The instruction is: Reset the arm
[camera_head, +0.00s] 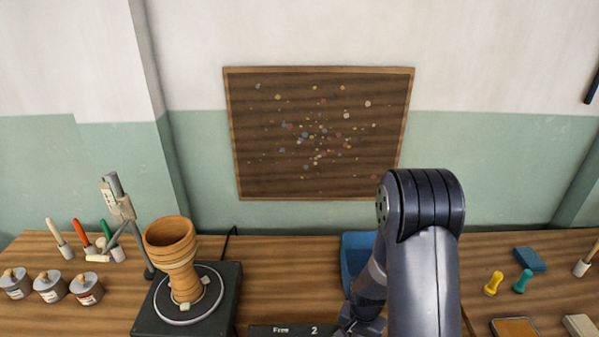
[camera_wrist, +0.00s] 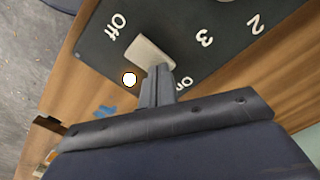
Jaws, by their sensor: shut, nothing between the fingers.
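My gripper (camera_wrist: 158,74) is shut and empty in the wrist view. Its fingertips are at the near end of a beige switch lever (camera_wrist: 147,50) on a dark control panel (camera_wrist: 195,25); I cannot tell whether they touch. The panel has the marks Off, On, 2 and 3, and a bright white round spot (camera_wrist: 129,79) beside the lever. In the head view my arm (camera_head: 424,245) reaches down at right of centre, and the gripper's tips are not clear there. The panel's edge with "Free" and "2" (camera_head: 290,331) shows at the bottom.
A blue bin (camera_head: 354,255) is partly behind my arm. Tins (camera_head: 50,287) and brushes stand far left; stamps (camera_head: 493,283) and pads lie right. A speckled board (camera_head: 320,130) hangs behind.

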